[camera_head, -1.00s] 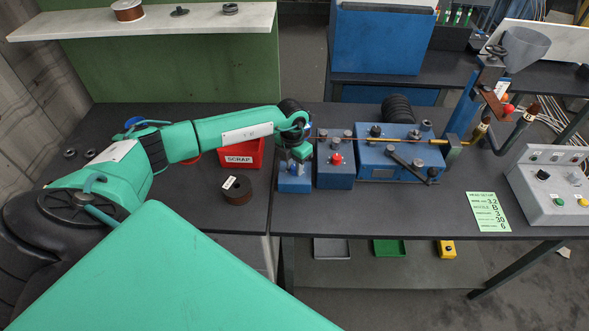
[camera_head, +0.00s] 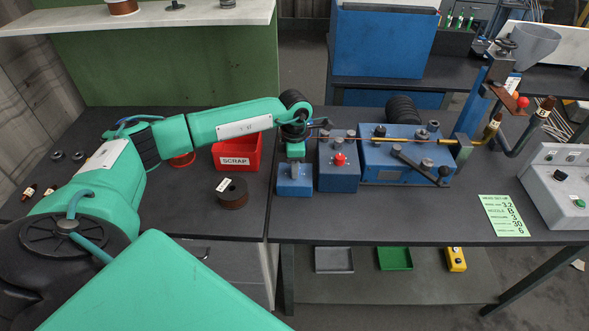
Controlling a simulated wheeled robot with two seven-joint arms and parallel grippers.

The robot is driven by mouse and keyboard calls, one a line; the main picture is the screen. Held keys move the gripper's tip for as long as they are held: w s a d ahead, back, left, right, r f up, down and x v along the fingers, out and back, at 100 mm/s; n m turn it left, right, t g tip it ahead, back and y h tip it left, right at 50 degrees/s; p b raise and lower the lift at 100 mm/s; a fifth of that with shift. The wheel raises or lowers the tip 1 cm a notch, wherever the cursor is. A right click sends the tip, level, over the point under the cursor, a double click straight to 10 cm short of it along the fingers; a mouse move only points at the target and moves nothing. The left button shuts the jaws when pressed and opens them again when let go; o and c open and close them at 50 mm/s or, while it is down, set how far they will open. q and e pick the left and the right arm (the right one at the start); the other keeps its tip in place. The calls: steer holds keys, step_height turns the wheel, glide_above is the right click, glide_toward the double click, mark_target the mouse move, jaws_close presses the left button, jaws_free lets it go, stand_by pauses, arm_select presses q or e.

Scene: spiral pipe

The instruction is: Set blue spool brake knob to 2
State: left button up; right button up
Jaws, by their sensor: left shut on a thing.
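A small blue box (camera_head: 295,187), which looks like the spool brake, stands on the dark bench at the left end of a row of blue units. My left gripper (camera_head: 294,165) points down at the top of this box, below the black and teal wrist. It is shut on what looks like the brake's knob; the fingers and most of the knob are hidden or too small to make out. I cannot read the knob's setting or scale. My right gripper is not in view.
A blue box with a red knob (camera_head: 340,159) stands close to the right, then a larger blue unit (camera_head: 385,172) with a black-ended lever. A red scrap bin (camera_head: 240,160) and a dark spool (camera_head: 232,190) lie left. A green card (camera_head: 503,215) lies right. The front bench is clear.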

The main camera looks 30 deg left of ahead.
arm_select(q)
steer(key=shift+m, duration=0.3)
steer(key=shift+r, duration=0.1)
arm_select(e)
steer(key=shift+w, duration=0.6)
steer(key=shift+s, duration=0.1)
arm_select(q)
steer(key=o, duration=0.7)
steer(key=shift+o, duration=1.4)
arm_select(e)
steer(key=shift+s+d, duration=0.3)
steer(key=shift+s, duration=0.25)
